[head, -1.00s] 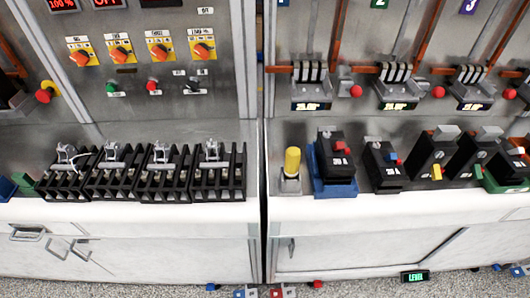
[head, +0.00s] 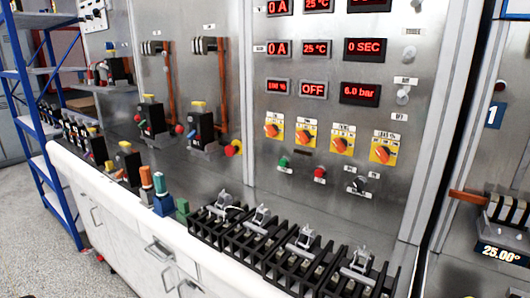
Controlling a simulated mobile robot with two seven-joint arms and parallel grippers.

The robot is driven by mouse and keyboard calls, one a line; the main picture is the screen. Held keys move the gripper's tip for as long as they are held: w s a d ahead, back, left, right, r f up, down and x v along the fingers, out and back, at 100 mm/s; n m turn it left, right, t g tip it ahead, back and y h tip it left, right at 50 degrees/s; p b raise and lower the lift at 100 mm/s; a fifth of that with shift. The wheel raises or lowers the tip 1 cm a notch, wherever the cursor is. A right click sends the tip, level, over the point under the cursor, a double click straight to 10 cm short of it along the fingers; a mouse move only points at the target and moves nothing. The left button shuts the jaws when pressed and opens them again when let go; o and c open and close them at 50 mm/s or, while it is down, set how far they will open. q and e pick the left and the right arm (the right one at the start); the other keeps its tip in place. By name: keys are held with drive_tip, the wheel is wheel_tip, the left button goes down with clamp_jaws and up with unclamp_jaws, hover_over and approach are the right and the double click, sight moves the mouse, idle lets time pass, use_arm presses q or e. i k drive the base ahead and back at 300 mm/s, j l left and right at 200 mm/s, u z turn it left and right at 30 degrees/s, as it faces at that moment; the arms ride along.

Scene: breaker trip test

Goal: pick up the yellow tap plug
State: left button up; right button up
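The yellow tap plug is not in the head view now. The upright plug-like pieces that show are an orange-topped one (head: 146,177), a teal-topped one standing in a blue base (head: 163,204) and a green block (head: 182,210), on the bench left of the black clamp racks. Neither of my grippers shows in the view.
A white-fronted bench (head: 110,205) runs along the metal panel. Black racks with metal clamps (head: 305,240) stand at its front right. Black breakers with yellow tops (head: 150,117) stand further left. A blue shelf frame (head: 40,130) stands at the far left. The grey floor (head: 50,250) is clear at lower left.

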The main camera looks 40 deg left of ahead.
sight(109, 165)
drive_tip(key=u, duration=2.35)
drive_tip(key=i+j+z, duration=0.1)
drive_tip(key=i+j, duration=0.15)
drive_tip(key=i+j+z, duration=0.15)
drive_tip(key=j, duration=0.2)
drive_tip(key=i+z, duration=0.1)
drive_tip(key=z, duration=0.35)
drive_tip(key=j+z, duration=0.15)
drive_tip(key=z, duration=0.3)
drive_tip(key=i+j+z, duration=0.1)
drive_tip(key=z, duration=0.35)
drive_tip(key=j+z, duration=0.15)
drive_tip(key=z, duration=0.25)
